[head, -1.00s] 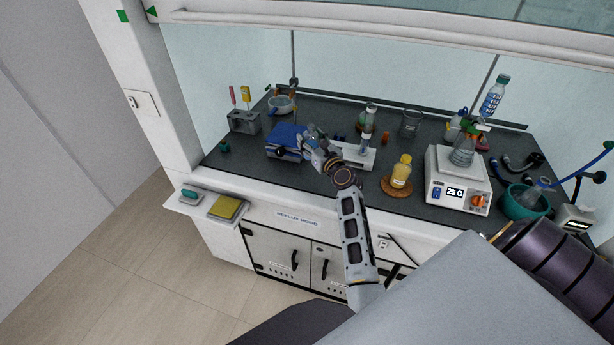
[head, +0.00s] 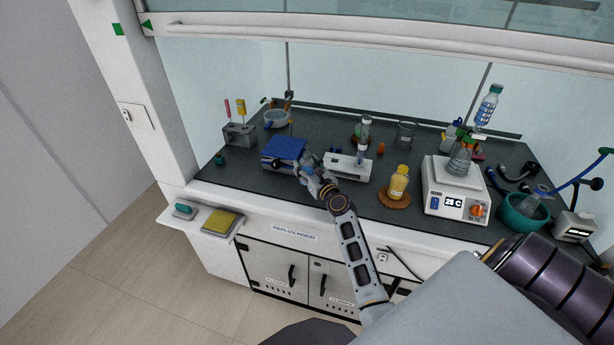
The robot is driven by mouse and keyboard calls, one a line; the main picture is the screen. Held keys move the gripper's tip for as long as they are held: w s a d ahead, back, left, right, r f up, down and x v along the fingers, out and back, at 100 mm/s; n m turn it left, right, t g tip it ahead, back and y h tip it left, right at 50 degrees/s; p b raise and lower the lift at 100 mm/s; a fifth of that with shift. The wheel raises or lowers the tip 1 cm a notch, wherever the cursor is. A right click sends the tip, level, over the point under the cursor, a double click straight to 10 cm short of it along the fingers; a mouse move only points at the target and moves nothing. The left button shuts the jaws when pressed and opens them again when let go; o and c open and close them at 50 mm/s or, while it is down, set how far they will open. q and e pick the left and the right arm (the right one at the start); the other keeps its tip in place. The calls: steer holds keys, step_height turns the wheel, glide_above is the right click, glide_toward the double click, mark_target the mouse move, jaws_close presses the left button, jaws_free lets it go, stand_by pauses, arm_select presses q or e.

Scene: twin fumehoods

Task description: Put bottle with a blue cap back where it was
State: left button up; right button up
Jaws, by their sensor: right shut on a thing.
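My right gripper (head: 311,170) is at the front of the hood worktop, just right of the blue-topped lab jack (head: 285,149). It is shut on a small, pale bluish thing (head: 307,157), which seems to be the bottle with a blue cap. The fingers hide most of it, and its cap cannot be made out clearly. I cannot tell whether it touches the worktop. My left gripper is not in view.
A white stand with a glass tube (head: 346,166) is close right of the gripper. Further right are a yellow bottle (head: 398,182) on a cork ring and a hotplate (head: 451,192) carrying a flask. A grey rack (head: 239,134) stands left. Dark worktop (head: 240,174) is clear at front left.

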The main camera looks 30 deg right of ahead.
steer(key=shift+f+b, duration=0.9)
steer(key=shift+f, duration=0.95)
steer(key=shift+f, duration=0.1)
steer(key=o, duration=1.3)
steer(key=shift+s+a, duration=0.15)
steer(key=shift+s, duration=1.35)
steer(key=shift+s+a, duration=0.1)
steer(key=shift+s, duration=1.35)
steer(key=shift+s+a+b, duration=0.15)
steer(key=shift+s+b, duration=0.2)
steer(key=shift+s, duration=1.2)
steer(key=shift+s+a+b, duration=0.1)
steer(key=shift+s+b, duration=0.25)
steer(key=shift+s, duration=1.15)
